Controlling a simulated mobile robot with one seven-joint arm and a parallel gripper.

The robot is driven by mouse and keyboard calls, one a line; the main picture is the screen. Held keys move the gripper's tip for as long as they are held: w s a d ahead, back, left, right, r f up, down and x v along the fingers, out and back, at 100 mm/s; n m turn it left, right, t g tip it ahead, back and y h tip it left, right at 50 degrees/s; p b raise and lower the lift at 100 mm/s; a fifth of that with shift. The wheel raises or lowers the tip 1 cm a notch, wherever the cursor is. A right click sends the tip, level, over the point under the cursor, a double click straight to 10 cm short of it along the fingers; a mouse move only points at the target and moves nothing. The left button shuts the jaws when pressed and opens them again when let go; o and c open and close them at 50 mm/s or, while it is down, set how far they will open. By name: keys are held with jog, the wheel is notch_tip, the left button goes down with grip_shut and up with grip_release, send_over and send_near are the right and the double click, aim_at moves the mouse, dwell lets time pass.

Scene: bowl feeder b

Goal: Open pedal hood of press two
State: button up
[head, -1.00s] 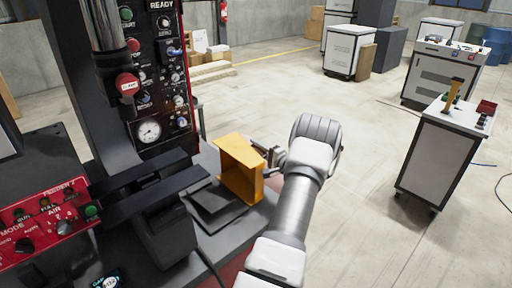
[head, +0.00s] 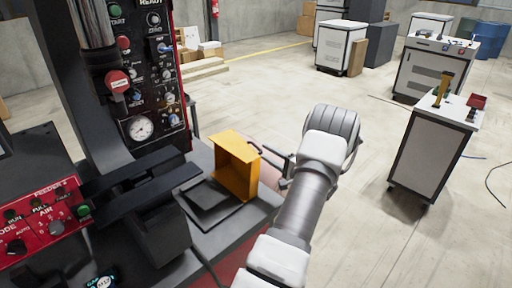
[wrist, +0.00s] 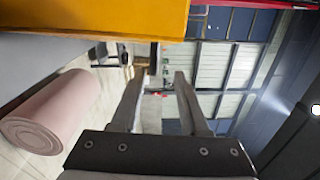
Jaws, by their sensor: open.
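The orange pedal hood (head: 237,166) stands tipped up at the back of the dark pedal base (head: 212,204), beside the press. My gripper (head: 270,166) is open and empty, just right of the hood, with a small gap in the head view. In the wrist view the hood (wrist: 95,18) fills the top, above my open fingers (wrist: 160,76). Whether a fingertip touches the handle is unclear.
The press panel (head: 150,70) with its gauges rises at the left. A red feeder control box (head: 45,222) is at lower left. White cabinets (head: 428,155) stand at right. A pinkish roll (wrist: 60,112) shows in the wrist view. The floor between is clear.

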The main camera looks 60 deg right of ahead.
jog(key=v, duration=0.7)
jog(key=shift+s, duration=0.25)
